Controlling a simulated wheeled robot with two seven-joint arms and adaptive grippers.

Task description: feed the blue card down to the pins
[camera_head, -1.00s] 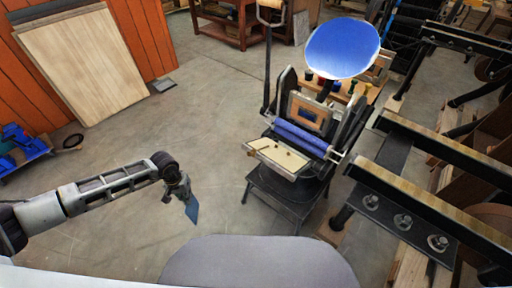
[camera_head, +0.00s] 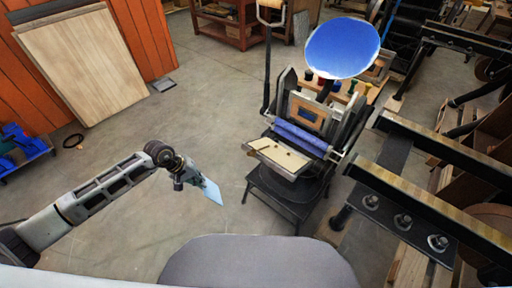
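The blue card (camera_head: 212,190) shows as a small light-blue sheet at the end of my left arm. My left gripper (camera_head: 198,180) is shut on the card's near end, and the card points right and down over open floor. The hand press stands to the right on a black stand, with a cream platen (camera_head: 279,157) at its front. Small dark marks on the platen look like the pins (camera_head: 289,153). The card is left of the platen and apart from it. My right gripper is not in view.
Blue rollers (camera_head: 301,137) lie just behind the platen, and a round blue ink disc (camera_head: 342,48) stands above. A tall lever (camera_head: 267,65) rises at the press's left. Larger black presses fill the right. The floor between card and press is clear.

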